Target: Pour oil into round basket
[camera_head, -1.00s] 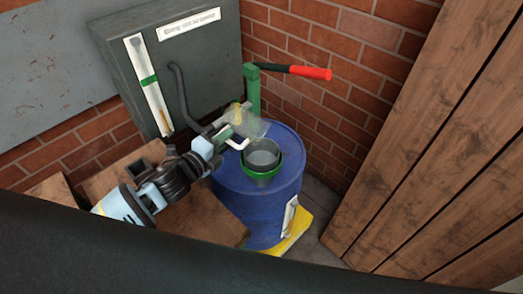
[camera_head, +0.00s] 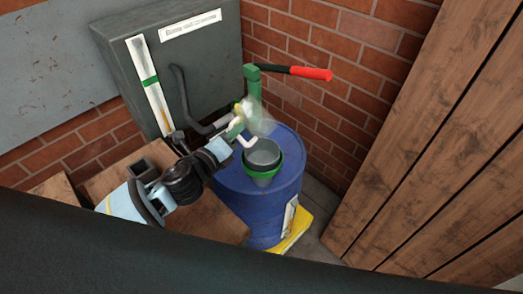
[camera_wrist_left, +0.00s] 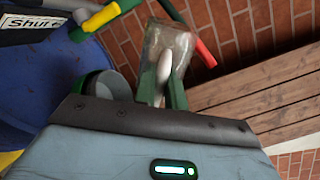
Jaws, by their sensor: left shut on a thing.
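The round basket (camera_head: 263,153), a grey cup in a green ring, sits on top of the blue drum (camera_head: 230,190). My left gripper (camera_head: 238,130) is shut on a clear, see-through container (camera_head: 260,117), just behind and left of the basket and above the drum. The container looks tilted, and its contents are hard to make out. In the left wrist view the container (camera_wrist_left: 168,48) shows beyond my left gripper (camera_wrist_left: 160,92), with the grey basket (camera_wrist_left: 106,84) left of it. No oil stream is visible. My right gripper is not in view.
A green post with a red-tipped lever (camera_head: 310,72) rises behind the drum. A dark grey cabinet (camera_head: 205,65) stands at the back left. A wooden plank wall (camera_head: 440,150) is at right. A yellow base (camera_head: 293,232) lies under the drum.

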